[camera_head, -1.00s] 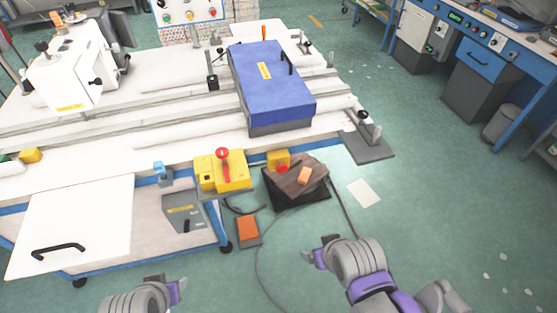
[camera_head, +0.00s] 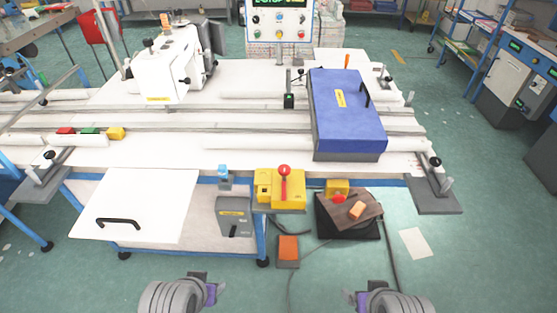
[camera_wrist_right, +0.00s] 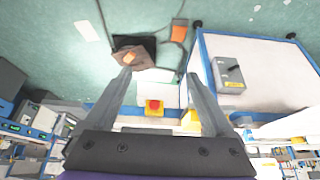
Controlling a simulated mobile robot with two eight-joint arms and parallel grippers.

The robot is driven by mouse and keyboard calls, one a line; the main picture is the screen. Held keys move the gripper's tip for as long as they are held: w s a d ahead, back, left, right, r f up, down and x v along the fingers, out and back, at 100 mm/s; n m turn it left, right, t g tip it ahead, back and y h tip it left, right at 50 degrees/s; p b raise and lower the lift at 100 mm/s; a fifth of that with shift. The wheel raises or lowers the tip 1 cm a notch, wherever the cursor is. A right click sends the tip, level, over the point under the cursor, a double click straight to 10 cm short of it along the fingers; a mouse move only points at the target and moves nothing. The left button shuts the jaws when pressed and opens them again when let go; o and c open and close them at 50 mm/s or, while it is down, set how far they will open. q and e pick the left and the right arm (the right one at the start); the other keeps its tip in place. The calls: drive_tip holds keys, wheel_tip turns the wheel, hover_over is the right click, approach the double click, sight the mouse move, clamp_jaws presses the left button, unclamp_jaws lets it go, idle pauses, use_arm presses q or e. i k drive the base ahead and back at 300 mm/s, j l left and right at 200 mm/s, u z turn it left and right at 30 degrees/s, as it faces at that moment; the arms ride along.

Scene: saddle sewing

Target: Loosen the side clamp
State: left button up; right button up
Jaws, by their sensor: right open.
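A clamp with a black knob (camera_head: 435,162) and a grey base plate (camera_head: 433,195) sits at the right end of the sewing table. A similar clamp (camera_head: 48,157) is at the table's left end. I cannot tell from the picture which is the side clamp. My left gripper (camera_head: 211,292) and right gripper (camera_head: 360,297) are low in the head view, in front of the table and apart from both clamps. My right gripper (camera_wrist_right: 160,77) is open, with nothing between its fingers in the wrist view. The left fingers are too small to judge.
A blue box-shaped cover (camera_head: 347,115) lies on the table's right part; a white sewing head (camera_head: 165,70) stands at back left.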

sight(51, 154)
drive_tip(key=u, duration=1.8)
drive_tip(key=i+j+u, duration=0.35)
drive_tip(key=i, duration=0.35)
drive_tip(key=i+u, duration=0.3)
drive_tip(key=i, duration=0.45)
